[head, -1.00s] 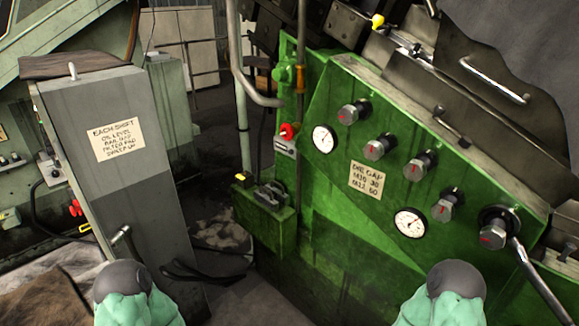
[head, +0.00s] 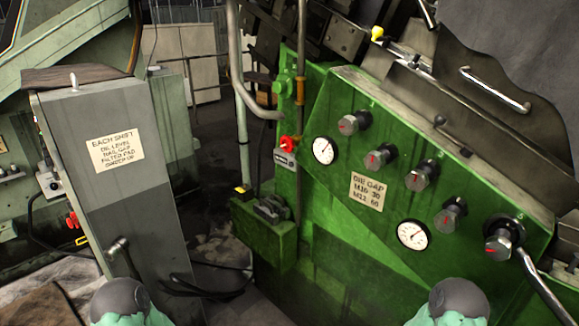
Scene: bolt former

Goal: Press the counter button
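A small grey box with a pale window, which looks like a counter (head: 286,159), is on the left edge of the green machine panel (head: 330,225). A red knob (head: 289,143) sits just above it. No separate button on the box can be made out at this size. Neither gripper is in view. Only rounded grey and teal parts of my two arms show at the bottom edge, well apart from the panel.
The green panel carries gauges (head: 324,150), several dark knobs and a lever (head: 540,283) at right. A low green box (head: 265,230) with a yellow part (head: 243,191) juts out below the counter. A grey cabinet (head: 110,180) stands left. A pipe (head: 238,80) runs upright between them.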

